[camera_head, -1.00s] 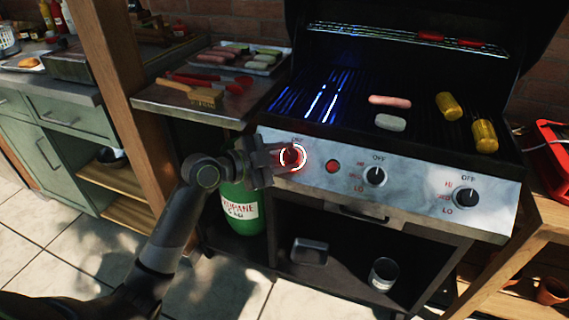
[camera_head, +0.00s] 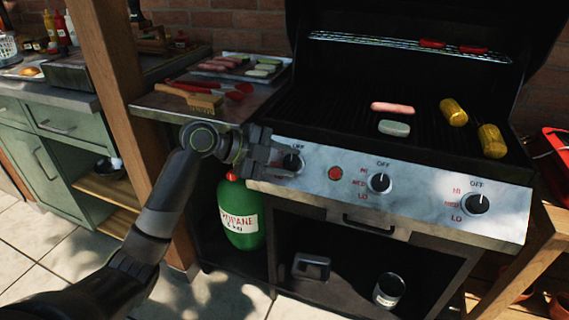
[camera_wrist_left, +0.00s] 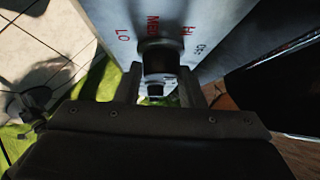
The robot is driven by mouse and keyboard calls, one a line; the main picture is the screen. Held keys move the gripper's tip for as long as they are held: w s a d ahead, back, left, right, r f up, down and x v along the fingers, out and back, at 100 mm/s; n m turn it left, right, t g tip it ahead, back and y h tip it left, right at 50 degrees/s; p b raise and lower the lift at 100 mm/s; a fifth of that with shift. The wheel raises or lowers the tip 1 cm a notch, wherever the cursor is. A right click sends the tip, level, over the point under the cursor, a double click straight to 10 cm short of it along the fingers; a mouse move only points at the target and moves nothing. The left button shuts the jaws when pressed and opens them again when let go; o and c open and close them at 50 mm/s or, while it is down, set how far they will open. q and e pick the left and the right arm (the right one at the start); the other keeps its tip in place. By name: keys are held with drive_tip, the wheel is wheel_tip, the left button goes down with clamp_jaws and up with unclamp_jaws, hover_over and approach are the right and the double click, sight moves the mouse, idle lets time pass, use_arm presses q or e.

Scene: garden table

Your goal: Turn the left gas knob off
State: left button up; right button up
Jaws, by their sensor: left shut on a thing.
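The left gas knob (camera_head: 293,162) is black and sits at the left end of the grill's silver control panel (camera_head: 420,205). My left gripper (camera_head: 284,163) is at the knob from the left, its fingers closed around it. In the left wrist view the knob (camera_wrist_left: 158,58) shows between the two fingers (camera_wrist_left: 158,90), with red LO, MED and HI marks on the panel beside it. The fingers hide part of the knob and its marks in the head view. No ring of light shows around the knob, and no blue flames show in the grill. My right gripper is not in view.
The middle knob (camera_head: 380,183) and right knob (camera_head: 476,204) are on the same panel, with a red button (camera_head: 335,173) between left and middle. A green propane tank (camera_head: 240,212) stands below. Sausage, patty and corn lie on the grate.

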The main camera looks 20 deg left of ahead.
use_arm(q)
drive_tip(key=shift+r+m, duration=0.1)
drive_tip(key=shift+m, duration=0.3)
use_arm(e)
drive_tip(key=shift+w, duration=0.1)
use_arm(q)
drive_tip(key=o, duration=1)
drive_tip(key=shift+w+g, duration=0.1)
drive_tip(key=shift+g, duration=0.2)
drive_tip(key=shift+p+v, duration=0.6)
drive_tip(key=shift+v, duration=8.05)
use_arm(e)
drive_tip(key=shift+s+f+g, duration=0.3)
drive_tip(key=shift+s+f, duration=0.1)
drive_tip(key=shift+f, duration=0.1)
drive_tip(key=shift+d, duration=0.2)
